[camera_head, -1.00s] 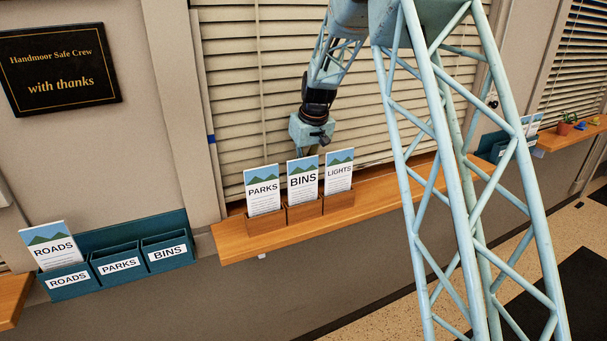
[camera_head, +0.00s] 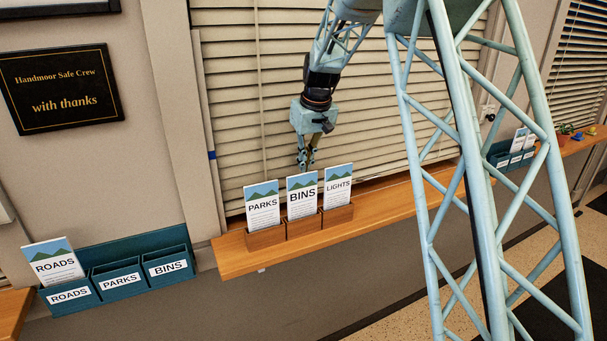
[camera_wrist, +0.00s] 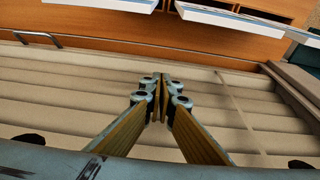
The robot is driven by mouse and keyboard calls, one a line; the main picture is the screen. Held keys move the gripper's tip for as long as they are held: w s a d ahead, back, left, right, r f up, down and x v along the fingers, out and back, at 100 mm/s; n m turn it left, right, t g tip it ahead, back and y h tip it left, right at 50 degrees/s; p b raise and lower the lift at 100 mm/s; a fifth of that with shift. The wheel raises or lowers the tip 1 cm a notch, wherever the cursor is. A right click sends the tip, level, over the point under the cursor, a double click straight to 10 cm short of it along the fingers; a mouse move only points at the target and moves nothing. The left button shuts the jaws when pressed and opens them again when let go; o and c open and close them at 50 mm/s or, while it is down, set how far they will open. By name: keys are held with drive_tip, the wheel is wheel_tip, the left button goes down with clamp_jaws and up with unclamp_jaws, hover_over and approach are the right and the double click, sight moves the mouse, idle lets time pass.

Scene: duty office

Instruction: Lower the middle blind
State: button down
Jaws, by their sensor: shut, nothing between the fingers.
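The blind (camera_head: 235,95) behind my gripper has cream horizontal slats and hangs down close to the wooden counter (camera_head: 232,246). Its bottom edge is partly hidden by leaflets and my arm in the head view. In the wrist view, slats (camera_wrist: 60,100) fill most of the picture, and a thin cord (camera_wrist: 238,105) crosses them at the right. A grey metal loop handle (camera_wrist: 38,36) shows at the upper left, near the lower edge of the slats. My gripper (camera_head: 305,164) points down in front of the slats, just above the leaflets. Its fingertips (camera_wrist: 160,80) are together and empty.
Leaflets marked PARKS (camera_head: 262,208), BINS (camera_head: 302,197) and LIGHTS (camera_head: 338,188) stand in wooden holders on the counter below my gripper. A teal rack (camera_head: 120,280) is at the lower left. Another blind (camera_head: 577,70) is at the far right.

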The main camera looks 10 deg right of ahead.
drive_tip(key=shift+v, duration=2.05)
drive_tip(key=shift+r, duration=0.1)
